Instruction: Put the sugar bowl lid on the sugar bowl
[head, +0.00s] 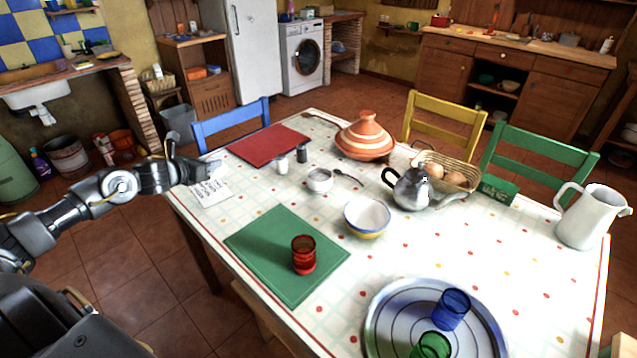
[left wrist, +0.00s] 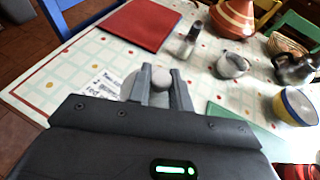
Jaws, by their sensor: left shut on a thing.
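The sugar bowl (head: 319,181) is a small white bowl without its lid, upright near the middle of the table; it also shows at the upper right of the left wrist view (left wrist: 232,66). My left gripper (head: 203,167) is over the table's left edge, well to the left of the bowl. In the left wrist view its two fingers are shut on the pale round knob of the sugar bowl lid (left wrist: 132,87). The fingers hide part of the lid, and I cannot make it out clearly in the head view. My right gripper is not in view.
A tagine (head: 366,137), teapot (head: 411,189) and blue-yellow bowl (head: 367,218) stand around. Printed paper (head: 210,192) lies below the gripper.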

